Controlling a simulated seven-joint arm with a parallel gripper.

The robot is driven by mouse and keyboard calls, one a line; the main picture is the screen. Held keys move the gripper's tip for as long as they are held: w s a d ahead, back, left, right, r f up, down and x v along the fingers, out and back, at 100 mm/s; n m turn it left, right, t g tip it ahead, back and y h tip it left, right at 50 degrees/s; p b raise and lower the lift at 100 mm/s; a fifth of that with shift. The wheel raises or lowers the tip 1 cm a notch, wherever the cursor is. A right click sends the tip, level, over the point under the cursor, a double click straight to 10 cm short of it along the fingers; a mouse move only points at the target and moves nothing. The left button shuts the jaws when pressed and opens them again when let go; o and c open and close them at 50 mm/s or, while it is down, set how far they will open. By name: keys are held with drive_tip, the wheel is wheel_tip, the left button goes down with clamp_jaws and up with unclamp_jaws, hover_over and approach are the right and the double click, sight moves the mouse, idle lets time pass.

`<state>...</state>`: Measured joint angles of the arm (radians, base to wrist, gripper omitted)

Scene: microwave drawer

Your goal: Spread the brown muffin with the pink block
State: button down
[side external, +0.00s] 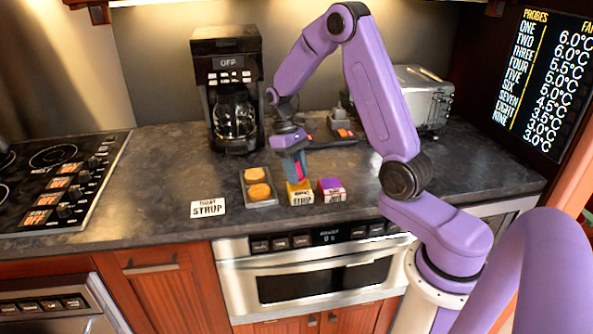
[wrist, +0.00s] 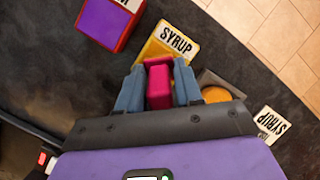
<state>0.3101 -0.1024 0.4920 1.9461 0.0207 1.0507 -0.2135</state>
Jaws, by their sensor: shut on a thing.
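My gripper (side external: 297,177) is shut on the pink block (wrist: 158,88), which sits between its fingers in the wrist view (wrist: 160,95). The gripper points down above the yellow box with a SYRUP label (side external: 300,195), which also shows just beyond the fingers in the wrist view (wrist: 152,48). Whether the block touches this box, I cannot tell. Two golden-brown muffins, one behind (side external: 255,174) and one in front (side external: 259,192), lie on a grey tray (side external: 262,205) left of the gripper. In the wrist view, one muffin (wrist: 215,95) shows partly, right of the fingers.
A purple box (side external: 331,190) stands right of the yellow box. A coffee maker (side external: 226,85) is behind, a stove (side external: 60,175) at left and a toaster (side external: 425,95) at back right.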

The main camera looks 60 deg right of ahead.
sight(296, 161)
drive_tip(key=shift+r, duration=0.15)
drive_tip(key=shift+r, duration=3.35)
drive_tip(key=shift+w+a+f+t+h, duration=0.15)
drive_tip(key=shift+w+a+f+t, duration=0.45)
drive_tip(key=shift+w+a, duration=0.6)
drive_tip(key=shift+w+a+f+t+h, duration=0.2)
drive_tip(key=shift+w+a+f+t, duration=0.35)
drive_tip(key=shift+w+a, duration=0.6)
drive_tip(key=shift+w+a+f+t+h, duration=0.15)
drive_tip(key=shift+w+a+f+t, duration=0.3)
drive_tip(key=shift+w+a+t, duration=0.5)
drive_tip(key=shift+w+a, duration=0.1)
drive_tip(key=shift+w, duration=0.2)
